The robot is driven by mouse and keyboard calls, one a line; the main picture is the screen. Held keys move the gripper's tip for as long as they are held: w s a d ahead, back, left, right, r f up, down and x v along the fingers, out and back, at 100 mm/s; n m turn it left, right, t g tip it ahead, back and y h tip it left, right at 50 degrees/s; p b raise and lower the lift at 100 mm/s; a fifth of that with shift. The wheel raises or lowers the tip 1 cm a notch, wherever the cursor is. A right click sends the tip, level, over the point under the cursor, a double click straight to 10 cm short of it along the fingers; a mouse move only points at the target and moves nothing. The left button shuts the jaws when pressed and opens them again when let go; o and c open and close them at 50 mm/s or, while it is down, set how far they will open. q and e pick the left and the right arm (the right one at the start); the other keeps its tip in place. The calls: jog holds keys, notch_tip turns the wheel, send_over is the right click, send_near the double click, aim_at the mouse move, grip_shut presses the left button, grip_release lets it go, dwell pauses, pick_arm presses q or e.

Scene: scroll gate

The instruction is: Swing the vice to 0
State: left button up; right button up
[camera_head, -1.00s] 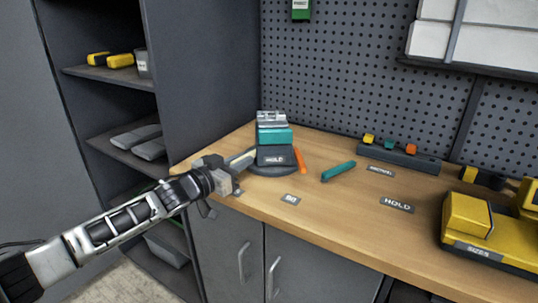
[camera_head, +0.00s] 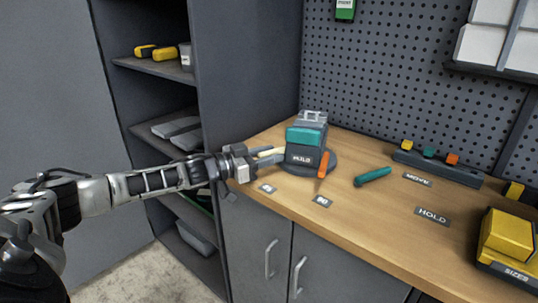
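The vice (camera_head: 306,137) stands on a round dark base on the wooden bench, with a teal block, a grey top and a HOLD label. An orange pointer-like bar (camera_head: 323,165) sits at its front right. The 0 plate (camera_head: 267,188) and the 90 plate (camera_head: 322,201) lie on the bench in front of it. My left gripper (camera_head: 272,154) is at the vice's left side, with pale finger-like parts reaching up to it. Whether they grip or only touch it is too small to tell. My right gripper is not in view.
A teal bar (camera_head: 373,176) lies right of the vice. A dark rack (camera_head: 438,167) with coloured knobs stands by the pegboard (camera_head: 400,75). MOVE (camera_head: 417,180) and HOLD (camera_head: 432,216) plates lie on the bench. A yellow box (camera_head: 508,240) is at right, shelves (camera_head: 155,65) at left.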

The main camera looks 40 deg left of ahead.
pick_arm(q)
jog(key=p+v, duration=0.2)
jog(key=v, duration=1.4)
jog(key=shift+a, duration=0.1)
jog(key=c, duration=0.3)
jog(key=shift+g, duration=0.3)
jog(key=d+f, duration=0.2)
jog(key=f, duration=0.1)
jog(key=d+f, duration=0.1)
jog(key=shift+s+d+f, duration=0.1)
jog(key=shift+s+f, duration=0.05)
jog(key=shift+s, duration=0.25)
grip_shut()
jog(key=s+d+f+n+g+y, duration=0.1)
jog(key=s+d+f, duration=0.3)
jog(key=d, duration=0.6)
jog(key=s+d+f+g+y, duration=0.2)
jog(key=s+d+f, duration=0.2)
jog(key=d+f, duration=0.3)
jog(key=s+d+f+n+g+y, duration=0.1)
jog(key=s+d+f, duration=0.3)
jog(key=d, duration=0.8)
jog(key=shift+s+d+f+n+g+y, duration=0.3)
jog(key=shift+f+g+y, duration=0.1)
jog(key=shift+f+g, duration=0.25)
